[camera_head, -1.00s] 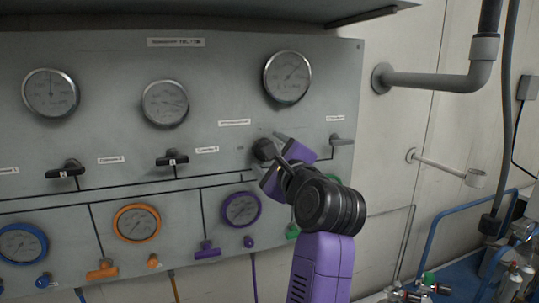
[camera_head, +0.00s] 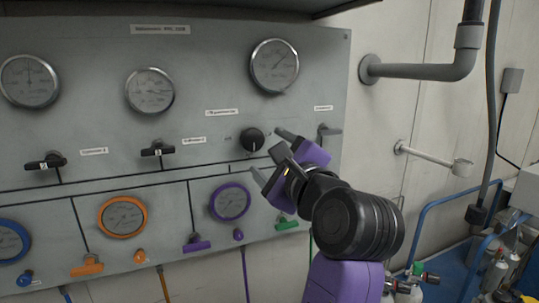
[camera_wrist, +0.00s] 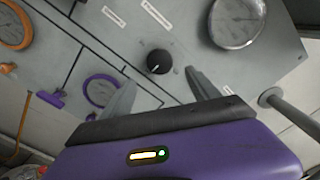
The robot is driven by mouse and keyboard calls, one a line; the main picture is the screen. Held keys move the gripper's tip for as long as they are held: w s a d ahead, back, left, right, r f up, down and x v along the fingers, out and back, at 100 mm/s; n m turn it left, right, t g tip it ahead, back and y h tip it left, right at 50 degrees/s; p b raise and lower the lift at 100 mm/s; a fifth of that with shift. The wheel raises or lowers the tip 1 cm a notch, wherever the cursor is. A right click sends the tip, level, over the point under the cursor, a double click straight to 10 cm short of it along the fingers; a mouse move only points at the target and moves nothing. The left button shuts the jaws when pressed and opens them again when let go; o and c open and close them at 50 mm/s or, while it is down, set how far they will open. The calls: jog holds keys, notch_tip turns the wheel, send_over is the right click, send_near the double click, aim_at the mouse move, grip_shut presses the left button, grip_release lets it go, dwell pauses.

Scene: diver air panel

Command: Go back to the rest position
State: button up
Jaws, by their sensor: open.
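My gripper (camera_head: 268,155) is open and empty, with its two grey fingers apart, in front of the right part of the grey panel (camera_head: 80,115). A black round knob (camera_head: 252,139) on the panel is in full view just left of the fingers, apart from them. In the wrist view my gripper (camera_wrist: 162,92) shows its fingers spread, and the black knob (camera_wrist: 159,62) sits beyond and between them with a visible gap. My purple and black arm covers the panel's lower right corner.
Gauges such as the top right one (camera_head: 274,66) and the purple-rimmed one (camera_head: 230,201) line the panel. A thick grey pipe (camera_head: 420,72) and a wall bracket (camera_head: 435,158) stand to the right.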

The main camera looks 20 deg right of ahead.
notch_tip(320, 180, up, 5)
jog(key=s+d+n+t+h, duration=0.1)
jog(key=s+n+t+h, duration=0.15)
jog(key=n, duration=0.35)
jog(key=s+a+f+n+y, duration=0.1)
jog(key=s+f+n+y, duration=0.2)
jog(key=s+f+n, duration=0.85)
jog(key=s+a+f+n+y, duration=0.1)
jog(key=s+f+n+y, duration=0.1)
jog(key=s+f+n, duration=0.95)
jog(key=s+f+m+g+h, duration=0.2)
jog(key=s+f+g, duration=0.3)
jog(key=s+f, duration=1.1)
jog(key=s+m, duration=0.1)
jog(key=s, duration=0.3)
jog(key=shift+d+f+m+g, duration=0.3)
jog(key=shift+f+m+g, duration=0.05)
jog(key=shift+m, duration=0.05)
